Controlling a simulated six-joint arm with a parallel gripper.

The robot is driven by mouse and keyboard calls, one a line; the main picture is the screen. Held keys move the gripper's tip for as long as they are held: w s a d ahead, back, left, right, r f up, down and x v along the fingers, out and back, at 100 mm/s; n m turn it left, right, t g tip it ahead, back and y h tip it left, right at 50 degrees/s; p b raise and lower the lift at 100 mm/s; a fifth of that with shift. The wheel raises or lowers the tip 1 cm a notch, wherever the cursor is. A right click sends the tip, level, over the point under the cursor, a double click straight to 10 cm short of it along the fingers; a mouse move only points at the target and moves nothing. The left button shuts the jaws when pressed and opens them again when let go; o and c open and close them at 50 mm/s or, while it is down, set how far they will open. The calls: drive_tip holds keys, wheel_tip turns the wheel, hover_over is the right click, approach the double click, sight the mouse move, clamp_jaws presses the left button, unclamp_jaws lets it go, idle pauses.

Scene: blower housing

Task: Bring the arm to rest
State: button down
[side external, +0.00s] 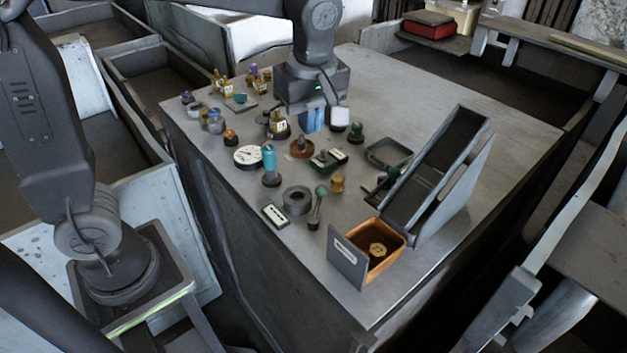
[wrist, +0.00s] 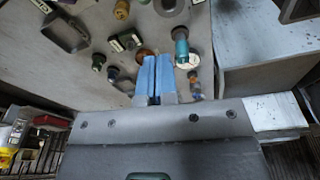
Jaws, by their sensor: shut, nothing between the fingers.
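My gripper (side external: 312,122) hangs over the back half of the grey table (side external: 465,90), its blue fingers pointing down among small parts. In the wrist view the two blue fingers (wrist: 155,62) lie side by side, shut, with nothing seen between them. A brown round part (side external: 301,147) is just in front of the fingertips; I cannot tell whether they touch it. The arm is bent over the table from the back.
Several knobs and fittings surround the gripper, including a teal-topped post (side external: 269,165) and a white dial (side external: 248,156). A tilted grey chute (side external: 437,170) and an orange-lined bin (side external: 392,236) stand at the front right. The table's back right is clear.

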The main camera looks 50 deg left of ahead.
drive_tip(key=s+a+m+t, duration=0.2)
drive_tip(key=s+m, duration=0.5)
drive_tip(key=m, duration=0.1)
drive_tip(key=s+a+m+t+h, duration=0.1)
drive_tip(key=s+a+m+t, duration=0.1)
drive_tip(key=s+m, duration=0.5)
drive_tip(key=shift+a+f+m+t, duration=0.3)
drive_tip(key=shift+m+t, duration=0.1)
drive_tip(key=shift+t, duration=0.1)
